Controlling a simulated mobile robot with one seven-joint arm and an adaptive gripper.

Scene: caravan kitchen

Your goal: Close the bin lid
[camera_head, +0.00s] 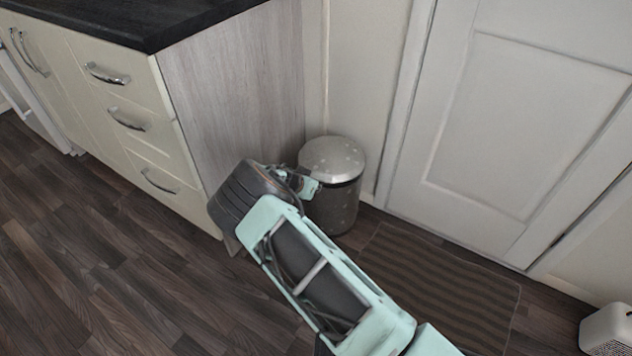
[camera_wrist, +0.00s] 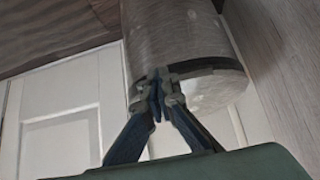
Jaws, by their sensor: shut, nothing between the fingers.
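A grey metal bin (camera_head: 335,208) stands on the floor in the corner by the end panel of the counter. Its round, speckled lid (camera_head: 332,158) lies flat across the top and looks closed. In the wrist view, where the scene appears upside down, the bin's body (camera_wrist: 172,30) is at the top and its lid (camera_wrist: 218,92) is below a dark rim band. My gripper (camera_head: 310,188) is at the left front of the bin, near rim height. In the wrist view my gripper (camera_wrist: 157,92) is shut and empty, its tips by the rim; I cannot tell whether they touch it.
The counter's wood-grain end panel (camera_head: 235,95) stands close to the left of the bin. A white door (camera_head: 520,120) is to the right, with a striped mat (camera_head: 440,280) before it. A white box-like object (camera_head: 607,328) is at the lower right. The floor at left is clear.

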